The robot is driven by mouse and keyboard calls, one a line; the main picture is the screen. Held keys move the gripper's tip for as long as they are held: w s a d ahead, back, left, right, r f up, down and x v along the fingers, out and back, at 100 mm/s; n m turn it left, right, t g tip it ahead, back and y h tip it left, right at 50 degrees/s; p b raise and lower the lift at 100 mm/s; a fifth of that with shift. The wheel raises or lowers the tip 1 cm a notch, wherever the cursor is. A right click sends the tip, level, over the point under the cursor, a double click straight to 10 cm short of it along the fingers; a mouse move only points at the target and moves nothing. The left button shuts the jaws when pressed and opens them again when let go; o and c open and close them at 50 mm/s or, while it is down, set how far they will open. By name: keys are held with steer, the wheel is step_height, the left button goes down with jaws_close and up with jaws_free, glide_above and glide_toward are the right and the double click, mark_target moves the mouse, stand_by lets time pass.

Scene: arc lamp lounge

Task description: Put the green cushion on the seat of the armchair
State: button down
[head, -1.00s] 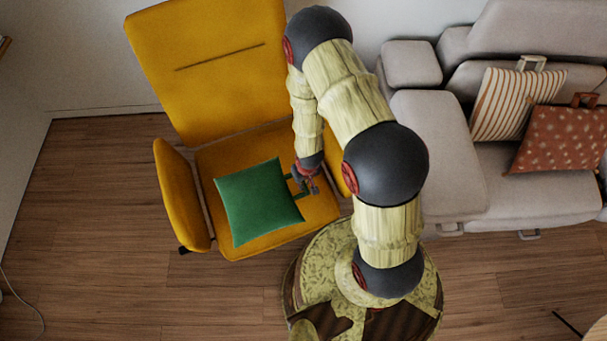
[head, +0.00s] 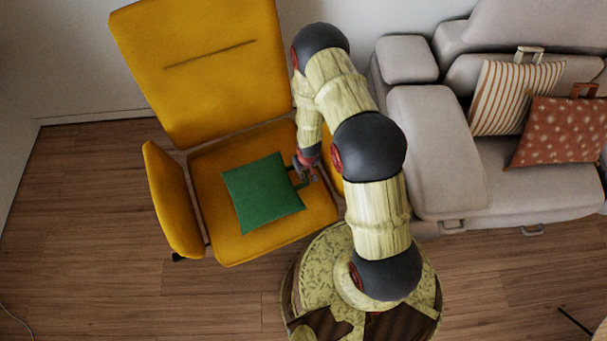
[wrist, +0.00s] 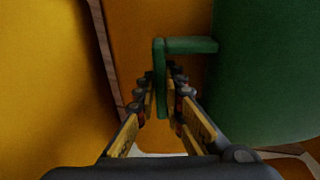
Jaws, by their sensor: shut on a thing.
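The green cushion (head: 262,192) is over the seat of the yellow armchair (head: 215,240) in the head view. I cannot tell whether it rests on the seat or hangs just above it. My gripper (head: 307,168) is at the cushion's right side, shut on its green handle loop. In the wrist view the handle (wrist: 160,75) stands between the fingers of my gripper (wrist: 162,100), and the cushion (wrist: 265,75) fills the right side. The armchair's right armrest is mostly hidden behind my arm.
A grey sofa (head: 440,150) stands to the right with a striped cushion (head: 510,98) and a red spotted cushion (head: 560,132). The armchair's left armrest (head: 173,200) borders the seat. Wooden floor (head: 90,230) is clear at the left.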

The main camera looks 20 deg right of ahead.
steer(key=shift+w, duration=0.1)
steer(key=shift+f, duration=0.1)
steer(key=c, duration=1.9)
jaws_free()
